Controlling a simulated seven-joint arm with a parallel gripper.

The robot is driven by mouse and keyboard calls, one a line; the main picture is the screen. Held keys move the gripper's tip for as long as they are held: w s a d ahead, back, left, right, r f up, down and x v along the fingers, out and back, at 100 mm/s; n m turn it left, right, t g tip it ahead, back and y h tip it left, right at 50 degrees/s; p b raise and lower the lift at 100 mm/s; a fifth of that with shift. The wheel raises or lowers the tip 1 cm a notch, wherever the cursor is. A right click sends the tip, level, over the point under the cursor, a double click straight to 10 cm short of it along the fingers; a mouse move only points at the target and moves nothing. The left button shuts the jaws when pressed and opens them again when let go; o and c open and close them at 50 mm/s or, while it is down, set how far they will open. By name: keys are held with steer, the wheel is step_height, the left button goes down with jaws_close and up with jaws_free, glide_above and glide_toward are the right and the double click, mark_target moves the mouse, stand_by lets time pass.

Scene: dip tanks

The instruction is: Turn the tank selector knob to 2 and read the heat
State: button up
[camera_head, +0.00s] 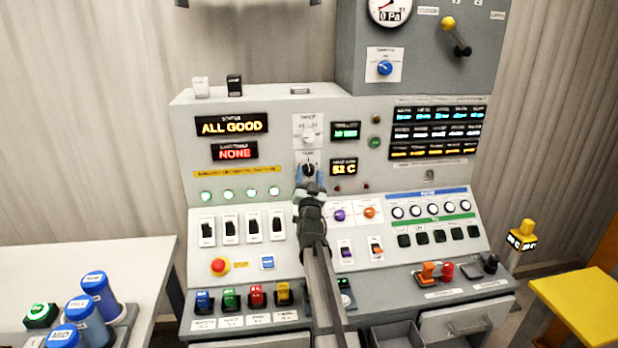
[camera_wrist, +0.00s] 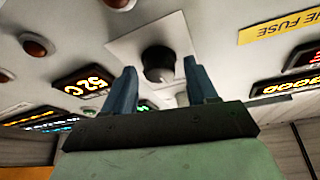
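The black tank selector knob (camera_head: 308,168) sits on a white plate in the middle of the sloped panel. It also shows in the wrist view (camera_wrist: 158,62). Its number marks are too small or hidden to read. My gripper (camera_head: 311,178) is open in front of the knob. In the wrist view its two blue fingers (camera_wrist: 160,75) stand apart on either side of the knob, with gaps visible, and hold nothing. The heat display (camera_head: 344,168) right of the knob has yellow figures that look like 52 C, and it also shows in the wrist view (camera_wrist: 84,86).
A white knob (camera_head: 308,133) sits just above. A status display (camera_head: 232,125) reads ALL GOOD, and one below (camera_head: 235,151) reads NONE. A red button (camera_head: 220,266), switches and coloured rockers fill the lower panel. My arm crosses the panel's lower middle.

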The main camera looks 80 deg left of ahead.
steer(key=c, duration=0.9)
steer(key=shift+n, duration=0.4)
steer(key=n+g, duration=0.1)
steer(key=n, duration=0.1)
steer(key=n+g, duration=0.2)
steer(key=n, duration=0.1)
steer(key=n+g, duration=0.2)
steer(key=n, duration=0.1)
steer(key=shift+w, duration=0.25)
steer(key=n+g, duration=0.2)
steer(key=n, duration=0.2)
steer(key=n+g+h, duration=0.1)
steer(key=n, duration=0.3)
steer(key=shift+w+r+g, duration=0.1)
steer(key=shift+r+g, duration=0.05)
steer(key=shift+g, duration=0.25)
steer(key=shift+n+h, duration=0.3)
steer(key=shift+n, duration=0.2)
steer(key=o, duration=1)
steer(key=shift+o, duration=0.2)
